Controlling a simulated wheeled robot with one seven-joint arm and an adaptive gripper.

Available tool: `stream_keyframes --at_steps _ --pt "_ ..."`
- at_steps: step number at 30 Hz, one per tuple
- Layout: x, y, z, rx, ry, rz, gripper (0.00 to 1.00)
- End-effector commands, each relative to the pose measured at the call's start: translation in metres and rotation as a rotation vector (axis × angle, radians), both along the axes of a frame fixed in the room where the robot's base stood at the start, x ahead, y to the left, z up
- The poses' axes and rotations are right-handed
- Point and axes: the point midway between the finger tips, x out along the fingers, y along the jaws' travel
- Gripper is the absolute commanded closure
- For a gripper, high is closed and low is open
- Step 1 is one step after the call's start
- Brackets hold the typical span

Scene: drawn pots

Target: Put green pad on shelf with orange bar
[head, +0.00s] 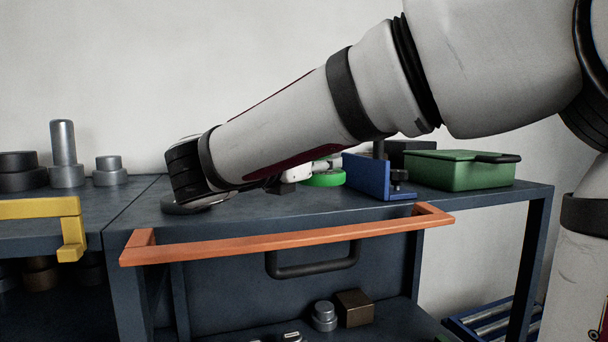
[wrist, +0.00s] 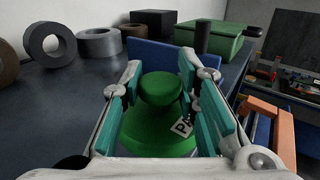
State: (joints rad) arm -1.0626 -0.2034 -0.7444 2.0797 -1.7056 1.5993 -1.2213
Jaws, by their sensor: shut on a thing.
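The green pad is a round green piece with a narrower round knob and a white tag marked "P"; it fills the middle of the wrist view (wrist: 158,132). In the head view its green edge (head: 325,179) shows beyond my arm, at the dark blue top. My gripper (wrist: 160,82) is shut on the pad, with teal finger pads on both sides of it. In the head view my gripper (head: 300,172) is partly hidden by my wrist. I cannot tell whether the pad touches the top. The orange bar (head: 290,240) runs along the front of the shelf unit, with a lower shelf (head: 385,320) below.
A blue angle bracket (head: 365,177) stands just right of the pad, with a green box (head: 460,171) beyond it. A brown block (head: 354,308) and a grey stepped cylinder (head: 324,316) stand on the lower shelf. A yellow bar (head: 40,208) fronts the left unit, which holds metal cylinders.

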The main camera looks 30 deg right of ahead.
Motion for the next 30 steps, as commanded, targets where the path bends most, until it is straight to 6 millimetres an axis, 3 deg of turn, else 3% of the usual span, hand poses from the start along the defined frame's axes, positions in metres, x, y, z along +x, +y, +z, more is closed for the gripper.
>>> stream_keyframes --at_steps 3,10,17,24,30 --pt "0.022 0.001 -0.001 -0.006 0.001 -0.002 1.00" --pt "0.049 0.001 -0.004 -0.003 0.000 -0.002 1.00" --pt "0.061 0.001 -0.005 -0.003 -0.001 -0.001 1.00" --pt "0.062 0.001 -0.036 -0.003 0.001 0.000 1.00" --pt "0.062 0.000 -0.040 0.000 -0.002 0.000 1.00"
